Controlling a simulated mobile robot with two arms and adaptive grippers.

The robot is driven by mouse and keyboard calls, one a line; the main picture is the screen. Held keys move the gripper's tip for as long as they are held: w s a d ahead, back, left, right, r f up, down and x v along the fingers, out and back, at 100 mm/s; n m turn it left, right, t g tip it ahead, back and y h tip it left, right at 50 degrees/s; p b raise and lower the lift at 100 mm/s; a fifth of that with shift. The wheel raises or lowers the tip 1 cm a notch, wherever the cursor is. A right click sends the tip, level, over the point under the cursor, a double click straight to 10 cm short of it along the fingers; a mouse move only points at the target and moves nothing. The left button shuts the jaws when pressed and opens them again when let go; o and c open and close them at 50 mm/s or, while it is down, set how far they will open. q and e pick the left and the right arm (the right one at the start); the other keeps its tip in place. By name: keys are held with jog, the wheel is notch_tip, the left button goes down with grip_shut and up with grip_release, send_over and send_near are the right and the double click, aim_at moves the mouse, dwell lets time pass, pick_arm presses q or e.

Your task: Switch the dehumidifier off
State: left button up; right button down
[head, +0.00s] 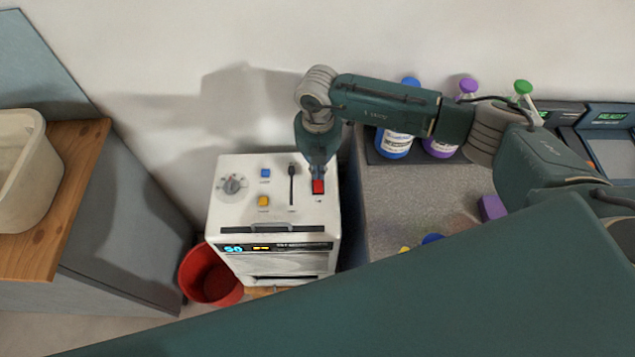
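The dehumidifier (272,210) is a white box standing between the two counters. Its top panel has a grey dial (232,185), a blue button (265,173), a yellow button (263,201), a black slider (291,183) and a red switch (318,187) at the right. Its front display (262,248) is lit, with blue digits that look like 50. My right gripper (318,174) points down with its fingers together, right at the red switch. It covers the switch's far edge; I cannot tell whether they touch. My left gripper is not in view.
A red bucket (209,277) stands on the floor left of the dehumidifier. A wooden-topped counter (75,190) with a pale tub (25,170) is at left. The grey counter (390,205) at right holds blue, purple and green-capped bottles (395,145) and a purple block (491,208).

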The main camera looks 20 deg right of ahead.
aim_at(318, 180)
jog(key=shift+f+b, duration=0.75)
jog(key=shift+f, duration=0.25)
jog(key=shift+r, duration=0.15)
jog(key=shift+r+p, duration=2.5)
jog(key=shift+r, duration=0.9)
